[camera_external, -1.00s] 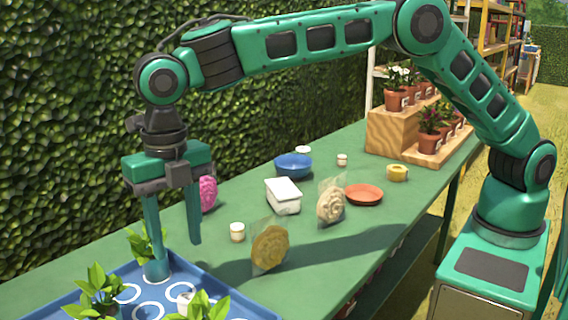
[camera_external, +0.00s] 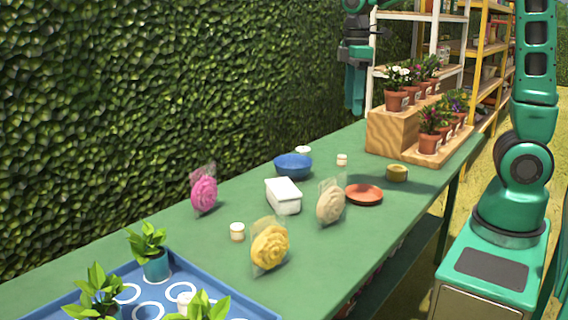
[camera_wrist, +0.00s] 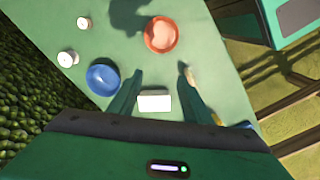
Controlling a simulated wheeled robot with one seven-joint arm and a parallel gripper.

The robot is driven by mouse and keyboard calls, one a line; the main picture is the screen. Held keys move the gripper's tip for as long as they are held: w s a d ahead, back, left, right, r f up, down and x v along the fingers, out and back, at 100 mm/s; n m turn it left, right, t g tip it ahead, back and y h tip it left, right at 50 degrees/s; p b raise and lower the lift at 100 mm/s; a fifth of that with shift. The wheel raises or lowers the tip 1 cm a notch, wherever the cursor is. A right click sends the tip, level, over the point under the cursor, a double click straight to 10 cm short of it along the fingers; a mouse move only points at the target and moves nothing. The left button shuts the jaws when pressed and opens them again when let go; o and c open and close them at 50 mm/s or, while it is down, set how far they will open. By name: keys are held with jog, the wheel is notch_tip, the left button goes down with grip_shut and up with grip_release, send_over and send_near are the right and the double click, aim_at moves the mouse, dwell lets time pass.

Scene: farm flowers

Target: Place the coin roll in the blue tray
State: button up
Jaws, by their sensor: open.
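The blue tray (camera_external: 240,305) is at the lower left of the outside view, cut off by the frame. I cannot tell which thing is the coin roll. Candidates are a squat yellow-olive roll (camera_external: 397,173) right of the saucer and small white cylinders: one at the front (camera_external: 237,232), one behind the saucer (camera_external: 342,160), one behind the bowl (camera_external: 303,150). Two white cylinders show in the wrist view (camera_wrist: 84,22) (camera_wrist: 67,58). My gripper (camera_external: 355,112) is raised high above the table's far part, fingers pointing down. In the wrist view its fingers (camera_wrist: 158,73) are apart with nothing held.
A blue bowl (camera_external: 293,167), lidded white box (camera_external: 284,197), terracotta saucer (camera_external: 364,195) and bagged pink (camera_external: 204,193), yellow (camera_external: 270,247) and cream (camera_external: 331,203) flowers stand on the green table. Potted plants fill wooden steps (camera_external: 392,135) at the far end. Seedlings stand in the tray.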

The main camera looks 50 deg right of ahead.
jog(key=s+d+f+m, duration=0.2)
jog(key=s+d+m, duration=0.3)
jog(key=s, duration=0.4)
jog(key=s+d+f+m, duration=0.2)
jog(key=s+d+m, duration=0.3)
jog(key=s, duration=0.4)
jog(key=s+d+f+m, duration=0.2)
jog(key=s+d+m, duration=0.3)
jog(key=s, duration=0.4)
jog(key=shift+s+f+m, duration=0.2)
jog(key=shift+f+m, duration=0.1)
jog(key=shift+f, duration=0.05)
